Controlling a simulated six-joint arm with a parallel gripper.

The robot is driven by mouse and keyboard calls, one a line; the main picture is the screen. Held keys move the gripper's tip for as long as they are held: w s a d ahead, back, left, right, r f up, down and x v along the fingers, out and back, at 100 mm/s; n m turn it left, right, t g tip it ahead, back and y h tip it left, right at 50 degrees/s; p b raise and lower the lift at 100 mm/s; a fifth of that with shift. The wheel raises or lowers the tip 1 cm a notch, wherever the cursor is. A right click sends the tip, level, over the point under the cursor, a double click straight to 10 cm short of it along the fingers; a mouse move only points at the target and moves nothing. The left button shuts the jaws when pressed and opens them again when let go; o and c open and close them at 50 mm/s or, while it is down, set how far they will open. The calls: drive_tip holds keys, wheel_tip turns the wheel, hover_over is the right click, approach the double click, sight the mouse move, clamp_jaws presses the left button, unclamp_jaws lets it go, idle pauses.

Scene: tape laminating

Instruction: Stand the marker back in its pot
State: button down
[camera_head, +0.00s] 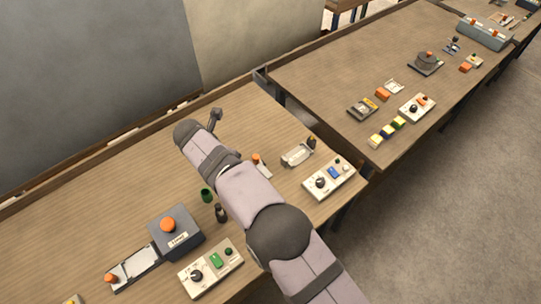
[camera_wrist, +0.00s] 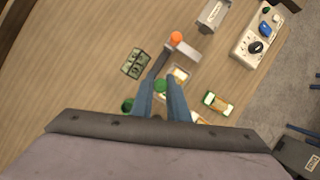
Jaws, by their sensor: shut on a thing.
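My gripper (camera_wrist: 161,88) is shut on the marker (camera_wrist: 160,86), whose round green end shows between the two blue-grey fingertips in the wrist view. The rest of the marker is hidden from this angle. A dark green cup (camera_head: 206,195), which looks like the pot, stands on the near table left of my arm in the head view. A green round thing (camera_wrist: 127,105), probably the same cup, shows left of my fingers in the wrist view, partly covered by my gripper. In the head view my arm hides the fingers and the marker.
An orange-knobbed lever (camera_wrist: 177,38) and a dark green block (camera_wrist: 136,63) lie beyond my fingers. A green-and-white piece (camera_wrist: 217,103) lies to the right. A dark bottle (camera_head: 220,213) stands close to the cup. A grey box (camera_head: 176,234) is further left.

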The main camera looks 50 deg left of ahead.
drive_tip(key=s+a+n+g+y, duration=0.1)
drive_tip(key=s+a+n, duration=0.2)
drive_tip(key=s, duration=0.6)
drive_tip(key=shift+r+n, duration=0.3)
drive_tip(key=shift+n, duration=0.2)
drive_tip(key=shift+s+f, duration=0.1)
drive_tip(key=shift+f, duration=0.05)
drive_tip(key=shift+f+b, duration=2.45)
drive_tip(key=shift+f, duration=1.25)
drive_tip(key=c, duration=1.6)
unclamp_jaws()
drive_tip(key=shift+c, duration=0.2)
